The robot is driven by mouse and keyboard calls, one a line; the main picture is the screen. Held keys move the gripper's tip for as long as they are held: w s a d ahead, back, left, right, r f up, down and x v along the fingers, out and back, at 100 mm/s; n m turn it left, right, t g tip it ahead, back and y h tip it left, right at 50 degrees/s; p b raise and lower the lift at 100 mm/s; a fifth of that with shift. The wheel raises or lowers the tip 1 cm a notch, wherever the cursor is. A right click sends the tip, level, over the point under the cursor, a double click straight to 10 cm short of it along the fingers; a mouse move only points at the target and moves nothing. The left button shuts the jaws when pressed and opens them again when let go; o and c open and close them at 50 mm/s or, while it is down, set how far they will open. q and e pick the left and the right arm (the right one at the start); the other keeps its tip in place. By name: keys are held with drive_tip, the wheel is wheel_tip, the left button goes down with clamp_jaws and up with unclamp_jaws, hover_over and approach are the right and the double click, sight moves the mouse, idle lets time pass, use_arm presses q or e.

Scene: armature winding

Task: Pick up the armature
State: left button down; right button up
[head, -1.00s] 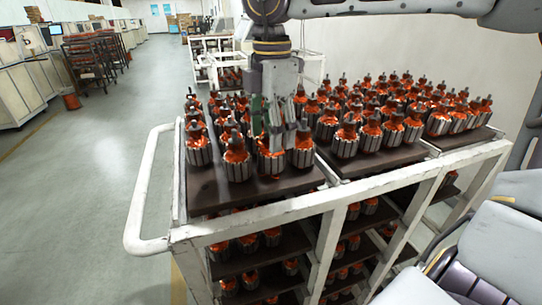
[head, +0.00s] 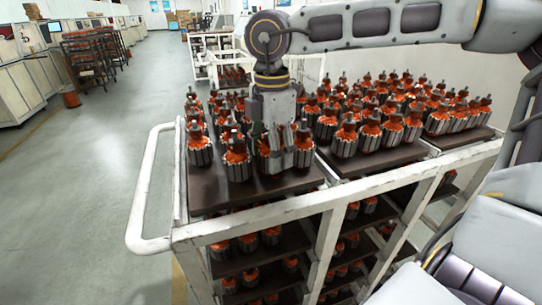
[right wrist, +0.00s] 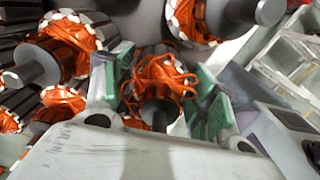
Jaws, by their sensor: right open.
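Several armatures with orange windings, grey cores and upright shafts stand on dark trays on a white cart; one stands at the front of the left tray (head: 237,158). My right gripper (head: 275,150) points straight down into the front row of that tray, around one armature that it mostly hides. In the right wrist view the open gripper's green-padded fingers (right wrist: 165,95) stand on either side of an armature (right wrist: 158,80) with loose orange windings. I cannot tell whether the pads touch it. My left gripper is not in view.
Neighbouring armatures (right wrist: 62,50) stand close beside the fingers. The white cart (head: 250,218) has a side handle (head: 140,195) and lower shelves with more armatures. Open floor (head: 80,200) lies to the left. Another white rack (head: 215,45) stands behind.

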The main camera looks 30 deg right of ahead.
drive_tip(key=c, duration=1.1)
drive_tip(key=shift+r, duration=0.15)
wheel_tip(320, 180, up, 10)
drive_tip(key=shift+f+b, duration=0.15)
drive_tip(key=shift+b, duration=0.15)
idle(0.4)
